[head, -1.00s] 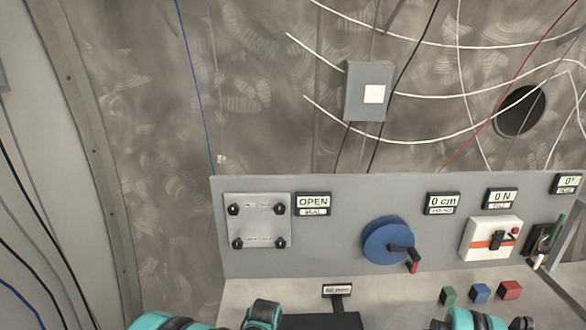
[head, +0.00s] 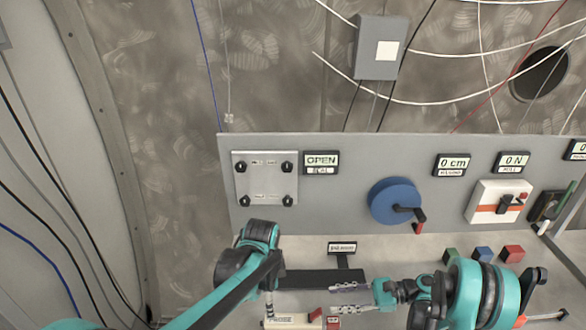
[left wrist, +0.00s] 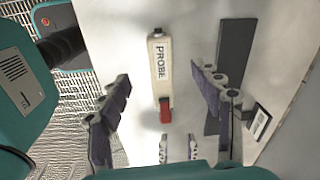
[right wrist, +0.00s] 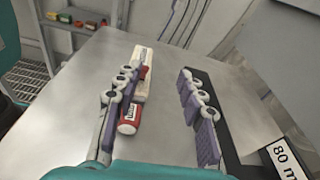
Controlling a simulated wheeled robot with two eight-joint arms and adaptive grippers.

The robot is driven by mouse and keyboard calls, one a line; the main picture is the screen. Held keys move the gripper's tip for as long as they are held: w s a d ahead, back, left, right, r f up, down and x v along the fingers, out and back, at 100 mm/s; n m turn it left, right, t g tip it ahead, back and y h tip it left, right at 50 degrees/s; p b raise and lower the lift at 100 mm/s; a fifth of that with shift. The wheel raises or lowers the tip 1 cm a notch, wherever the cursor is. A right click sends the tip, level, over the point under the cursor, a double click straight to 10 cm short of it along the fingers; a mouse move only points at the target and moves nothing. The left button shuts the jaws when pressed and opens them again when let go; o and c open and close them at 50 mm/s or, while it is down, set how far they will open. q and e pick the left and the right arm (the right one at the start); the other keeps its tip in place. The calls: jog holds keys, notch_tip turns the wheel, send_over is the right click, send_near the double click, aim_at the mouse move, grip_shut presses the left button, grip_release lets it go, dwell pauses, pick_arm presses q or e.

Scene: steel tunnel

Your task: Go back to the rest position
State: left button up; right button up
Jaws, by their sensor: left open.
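My left gripper (left wrist: 161,82) is open, with its fingers wide apart in the left wrist view. A white probe (left wrist: 160,68) with a red end lies on the bench beyond the gap between them. In the head view, the probe (head: 290,322) lies at the bottom edge, partly cut off. My right gripper (head: 350,298) is open and points left above the bench. In the right wrist view, its fingers (right wrist: 160,105) are apart with nothing between them. The probe's red end (right wrist: 130,115) shows there partly behind the left finger.
The grey panel (head: 330,185) behind the bench carries a blue wheel (head: 393,201), a bolted plate (head: 265,178) and displays. A dark bar (head: 320,279) and a small sign (head: 342,248) are close to the grippers. Green, blue and red blocks (head: 512,253) sit at right.

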jog(key=s+a+r+n+t+h+b, duration=0.2)
jog(key=s+a+r+n+h, duration=0.15)
jog(key=r+n+h, duration=0.35)
pick_arm(q)
jog(key=s+a+r+n+t+b, duration=0.2)
jog(key=s+a+n+t, duration=0.4)
jog(key=s+a+n, duration=0.5)
jog(key=s+n, duration=0.3)
jog(key=n, duration=0.2)
jog(key=shift+a+t+b, duration=0.3)
jog(key=shift+b, duration=0.1)
pick_arm(e)
jog(key=s+d+n+t+h, duration=0.2)
jog(key=s+d+n+h, duration=0.2)
jog(key=s+n, duration=0.1)
jog(key=s+d+n+t+h, duration=0.2)
jog(key=s+d+n+h, duration=0.1)
jog(key=s, duration=0.5)
jog(key=shift+s+d+r+n+h, duration=0.15)
jog(key=shift+d+r+n+h, duration=0.15)
jog(key=shift+n+h, duration=0.7)
